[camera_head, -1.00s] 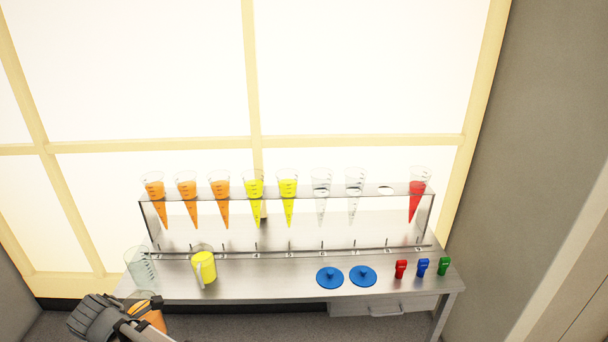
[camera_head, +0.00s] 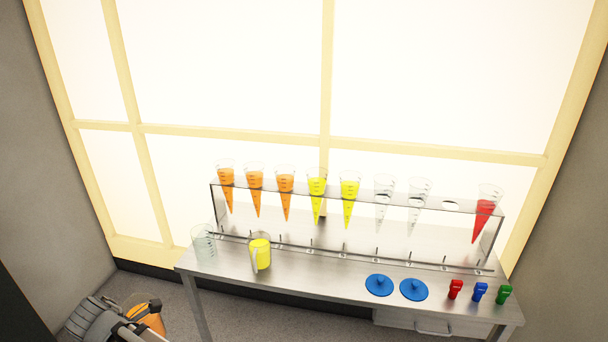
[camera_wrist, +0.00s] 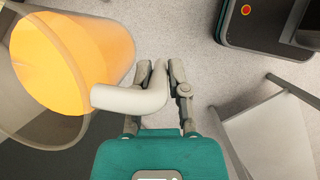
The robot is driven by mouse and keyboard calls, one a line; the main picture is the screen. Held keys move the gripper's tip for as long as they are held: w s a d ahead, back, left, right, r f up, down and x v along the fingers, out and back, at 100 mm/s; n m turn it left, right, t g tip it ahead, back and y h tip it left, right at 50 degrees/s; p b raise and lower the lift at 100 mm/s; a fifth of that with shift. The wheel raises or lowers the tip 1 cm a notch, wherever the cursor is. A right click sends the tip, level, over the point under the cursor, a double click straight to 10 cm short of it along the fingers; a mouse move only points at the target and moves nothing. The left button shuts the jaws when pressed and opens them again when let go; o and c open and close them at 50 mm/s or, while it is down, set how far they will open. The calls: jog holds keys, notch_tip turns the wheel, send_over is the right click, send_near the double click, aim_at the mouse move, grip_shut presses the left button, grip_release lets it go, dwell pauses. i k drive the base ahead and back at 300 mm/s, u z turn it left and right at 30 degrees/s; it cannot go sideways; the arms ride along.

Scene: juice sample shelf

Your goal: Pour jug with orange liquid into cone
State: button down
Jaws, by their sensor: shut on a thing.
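My gripper (camera_wrist: 152,85) is shut on the handle of the jug with orange liquid (camera_wrist: 70,65) in the wrist view. In the head view the jug (camera_head: 146,317) is at the lower left, off the table and in front of its left end, partly hidden by my arm. Clear cones hang in a row in the metal rack (camera_head: 370,192). From the left, three hold orange liquid, such as the leftmost cone (camera_head: 227,190). Two hold yellow, such as this yellow cone (camera_head: 348,203). Two look empty (camera_head: 383,205), then comes an empty hole (camera_head: 450,205), then a red cone (camera_head: 483,218).
On the steel table (camera_head: 310,273) stand a clear empty jug (camera_head: 204,245), a yellow jug (camera_head: 260,252), two blue lids (camera_head: 380,285), and red (camera_head: 455,289), blue (camera_head: 479,292) and green (camera_head: 504,294) small items at the right. The floor left of the table is clear.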

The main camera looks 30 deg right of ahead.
aim_at(385, 184)
jog(key=u, duration=0.75)
jog(key=k, duration=0.55)
jog(key=z, duration=1.05)
